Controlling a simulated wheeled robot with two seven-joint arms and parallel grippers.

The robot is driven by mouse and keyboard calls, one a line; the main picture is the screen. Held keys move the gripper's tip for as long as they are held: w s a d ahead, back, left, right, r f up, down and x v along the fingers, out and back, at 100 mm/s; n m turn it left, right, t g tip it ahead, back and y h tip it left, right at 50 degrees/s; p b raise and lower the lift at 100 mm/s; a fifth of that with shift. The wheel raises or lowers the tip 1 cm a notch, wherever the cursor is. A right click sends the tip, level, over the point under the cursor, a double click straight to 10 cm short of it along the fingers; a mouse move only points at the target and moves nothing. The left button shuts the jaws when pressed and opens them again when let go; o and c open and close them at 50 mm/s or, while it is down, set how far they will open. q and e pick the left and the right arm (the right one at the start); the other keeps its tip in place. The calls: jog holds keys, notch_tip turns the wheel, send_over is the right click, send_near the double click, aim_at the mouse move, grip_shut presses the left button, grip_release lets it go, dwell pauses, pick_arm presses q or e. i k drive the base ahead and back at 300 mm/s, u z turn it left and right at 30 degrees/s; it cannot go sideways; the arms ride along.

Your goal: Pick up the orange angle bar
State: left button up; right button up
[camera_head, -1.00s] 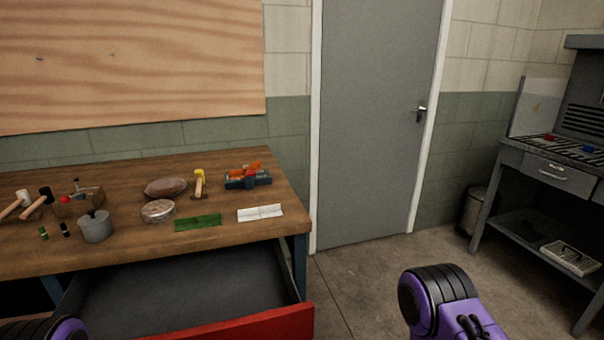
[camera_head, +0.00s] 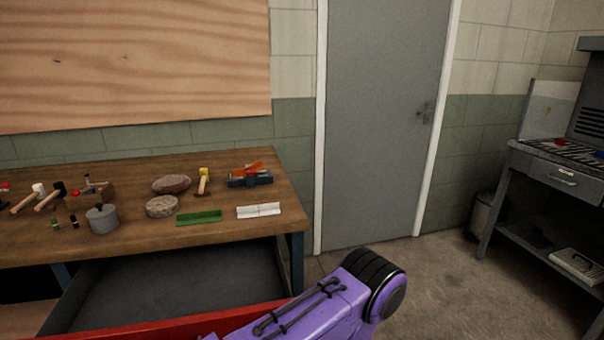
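An orange piece (camera_head: 246,168), which looks like the orange angle bar, rests on a dark blue vise-like tool (camera_head: 250,181) at the back right of the wooden workbench (camera_head: 125,241). It is small in this view and its exact shape is hard to tell. Neither gripper is in view. A purple link of one of my arms crosses the bottom middle, in front of the open drawer and the floor, well apart from the orange piece.
Mallets, a grey can (camera_head: 103,219), a green strip (camera_head: 199,217), a white strip (camera_head: 258,210) and a yellow-headed hammer (camera_head: 203,181) lie on the bench. A red-fronted drawer (camera_head: 160,329) stands open below. A grey door (camera_head: 385,120) and metal workstation (camera_head: 560,170) are beyond.

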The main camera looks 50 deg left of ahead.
aim_at(239, 172)
jog(key=z, duration=0.1)
jog(key=i, duration=2.2)
jog(key=u, duration=2.6)
